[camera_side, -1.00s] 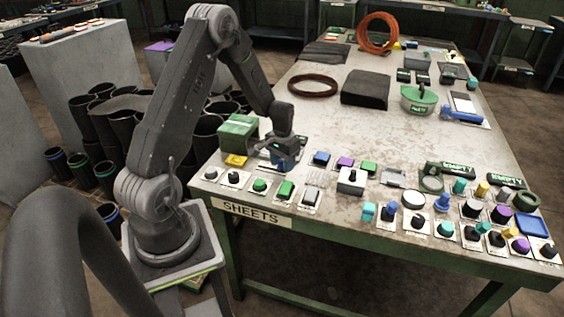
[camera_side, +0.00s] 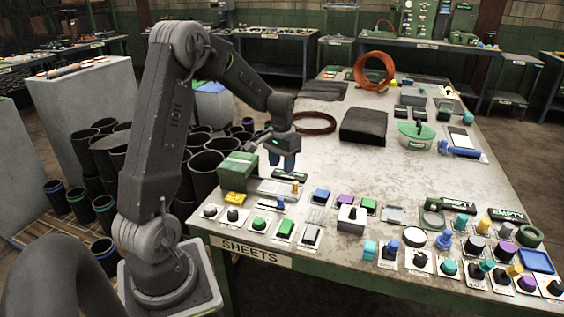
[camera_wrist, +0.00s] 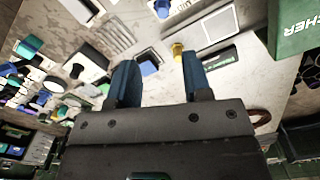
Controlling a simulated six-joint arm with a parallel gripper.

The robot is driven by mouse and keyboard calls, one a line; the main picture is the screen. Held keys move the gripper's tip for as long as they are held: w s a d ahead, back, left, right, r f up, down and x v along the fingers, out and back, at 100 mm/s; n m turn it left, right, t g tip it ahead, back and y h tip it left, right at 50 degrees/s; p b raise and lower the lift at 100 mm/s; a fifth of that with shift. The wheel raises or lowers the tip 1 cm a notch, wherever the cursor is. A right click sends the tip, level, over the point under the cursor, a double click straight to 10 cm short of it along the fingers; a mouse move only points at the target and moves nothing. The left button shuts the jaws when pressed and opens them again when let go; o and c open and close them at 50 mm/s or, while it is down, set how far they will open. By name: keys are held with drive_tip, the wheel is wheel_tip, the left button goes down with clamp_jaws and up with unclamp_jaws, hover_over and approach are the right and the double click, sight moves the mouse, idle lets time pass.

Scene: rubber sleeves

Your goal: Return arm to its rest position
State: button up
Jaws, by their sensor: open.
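My gripper (camera_side: 283,160) hangs above the near left part of the table (camera_side: 330,175), beside the green box. Its two blue fingers point down. In the wrist view, my gripper (camera_wrist: 157,75) has its fingers apart with nothing held between them. A small yellow piece (camera_wrist: 178,50) shows beyond the fingertips, on the table below; it also shows in the side view (camera_side: 295,188). The arm is bent, with its elbow high over the base.
The green box (camera_side: 238,170) stands left of my gripper. Rows of small coloured pieces on cards, such as a green one (camera_side: 285,228), line the front edge. A black sheet stack (camera_side: 364,126) and an orange ring (camera_side: 375,70) lie farther back. Dark sleeves (camera_side: 207,170) stand left of the table.

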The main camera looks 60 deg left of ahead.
drive_tip(key=shift+r, duration=0.2)
drive_tip(key=s+d+r+m+t, duration=0.2)
drive_tip(key=s+d+r, duration=0.2)
drive_tip(key=d+r, duration=0.45)
drive_tip(key=s+d+r+m+t, duration=0.15)
drive_tip(key=s+d+r, duration=0.3)
drive_tip(key=d, duration=0.65)
drive_tip(key=s+d+m+t, duration=0.1)
drive_tip(key=s+d+t, duration=0.1)
drive_tip(key=s+d, duration=0.4)
drive_tip(key=shift+s+r, duration=0.45)
drive_tip(key=shift+s, duration=0.25)
